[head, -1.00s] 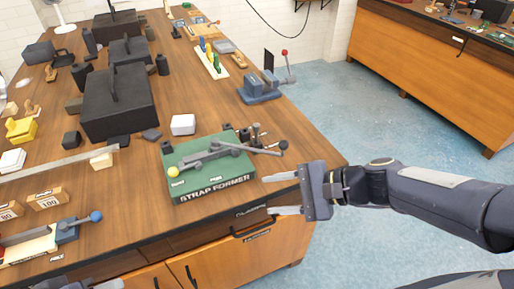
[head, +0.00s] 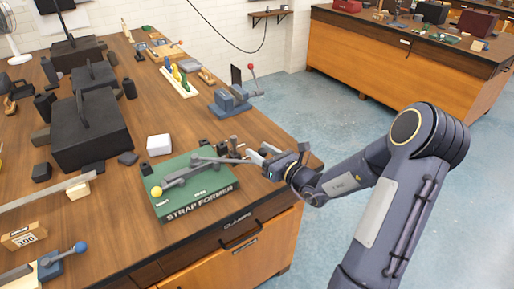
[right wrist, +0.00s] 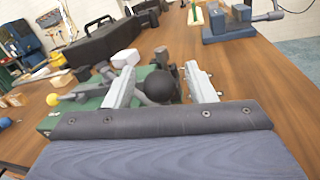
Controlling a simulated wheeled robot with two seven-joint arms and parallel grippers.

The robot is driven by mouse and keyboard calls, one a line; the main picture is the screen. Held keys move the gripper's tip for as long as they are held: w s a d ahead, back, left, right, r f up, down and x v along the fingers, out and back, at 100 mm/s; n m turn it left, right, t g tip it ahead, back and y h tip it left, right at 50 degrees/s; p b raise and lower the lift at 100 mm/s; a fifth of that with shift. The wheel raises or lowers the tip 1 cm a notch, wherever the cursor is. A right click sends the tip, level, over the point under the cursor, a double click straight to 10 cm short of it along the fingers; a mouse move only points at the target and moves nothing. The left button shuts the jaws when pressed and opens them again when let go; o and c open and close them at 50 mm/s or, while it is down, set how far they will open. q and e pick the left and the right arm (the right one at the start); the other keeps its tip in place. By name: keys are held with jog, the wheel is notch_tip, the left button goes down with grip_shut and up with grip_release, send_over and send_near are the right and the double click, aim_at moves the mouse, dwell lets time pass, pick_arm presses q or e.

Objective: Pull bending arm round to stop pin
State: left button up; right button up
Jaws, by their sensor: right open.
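The green strap former (head: 200,203) sits near the table's front right edge. Its grey bending arm (head: 220,160) extends right across the base toward my right gripper. A yellow ball knob (head: 156,191) is at the former's left end. Dark upright pins stand at its back right; I cannot tell which is the stop pin. My right gripper (head: 258,151) is open at the bending arm's right end. In the right wrist view, a black ball knob (right wrist: 164,85) shows between its two spread fingers; contact is unclear. My left gripper is out of view.
A blue-grey vise (head: 231,101) stands behind the former. A blue-knobbed tool (head: 62,260) is at the lower left. The floor to the right is open.

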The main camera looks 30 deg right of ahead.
jog(key=shift+x, duration=0.8)
grip_shut()
